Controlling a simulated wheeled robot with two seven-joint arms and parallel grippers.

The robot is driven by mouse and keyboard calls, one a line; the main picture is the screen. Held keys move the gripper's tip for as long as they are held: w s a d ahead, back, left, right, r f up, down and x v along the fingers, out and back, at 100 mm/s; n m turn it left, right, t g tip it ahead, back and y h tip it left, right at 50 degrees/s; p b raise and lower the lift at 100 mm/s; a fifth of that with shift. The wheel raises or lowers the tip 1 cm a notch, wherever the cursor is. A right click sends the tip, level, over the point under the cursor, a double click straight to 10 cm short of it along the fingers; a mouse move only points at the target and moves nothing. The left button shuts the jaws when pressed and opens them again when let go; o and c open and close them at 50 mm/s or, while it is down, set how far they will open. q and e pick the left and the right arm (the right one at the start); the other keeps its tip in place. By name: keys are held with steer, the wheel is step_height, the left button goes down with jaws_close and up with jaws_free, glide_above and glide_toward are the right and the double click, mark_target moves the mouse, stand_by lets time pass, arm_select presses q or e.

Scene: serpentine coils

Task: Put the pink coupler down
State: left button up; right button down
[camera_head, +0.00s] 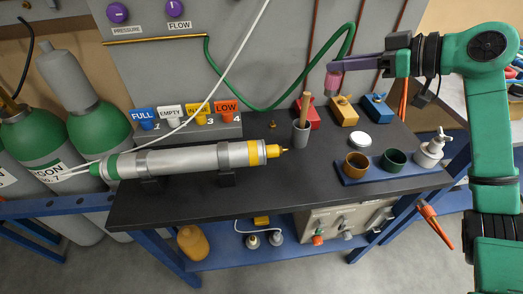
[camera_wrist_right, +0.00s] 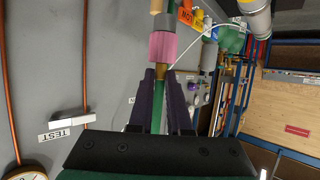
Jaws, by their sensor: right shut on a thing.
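The pink coupler (camera_head: 333,81) is held up in the air above the back of the dark bench, in front of the grey panel. My right gripper (camera_head: 336,66) has its purple fingers shut at the coupler's upper end. In the right wrist view the pink coupler (camera_wrist_right: 162,46) sits just beyond the fingertips (camera_wrist_right: 161,72), with a brass piece and the green hose (camera_wrist_right: 158,105) running back between the fingers. In the head view the green hose (camera_head: 222,78) loops from the panel to the coupler. My left gripper is not in view.
A long grey cylinder (camera_head: 190,159) lies on the bench. A grey cup (camera_head: 300,133) with a wooden handle stands near red, yellow and blue blocks (camera_head: 343,111). A blue tray (camera_head: 405,174) with cups is at right. Tags FULL, EMPTY and LOW (camera_head: 226,109) stand at back left.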

steer(key=shift+w+d+r, duration=0.1)
steer(key=shift+w+d, duration=0.05)
steer(key=shift+d, duration=0.05)
steer(key=f+b, duration=0.1)
steer(key=f, duration=0.5)
steer(key=f+b, duration=0.1)
steer(key=f, duration=0.6)
steer(key=f+b, duration=0.1)
steer(key=f, duration=0.6)
steer(key=shift+s, duration=0.25)
steer(key=shift+r, duration=0.1)
steer(key=c, duration=0.9)
jaws_free()
steer(key=shift+o, duration=0.2)
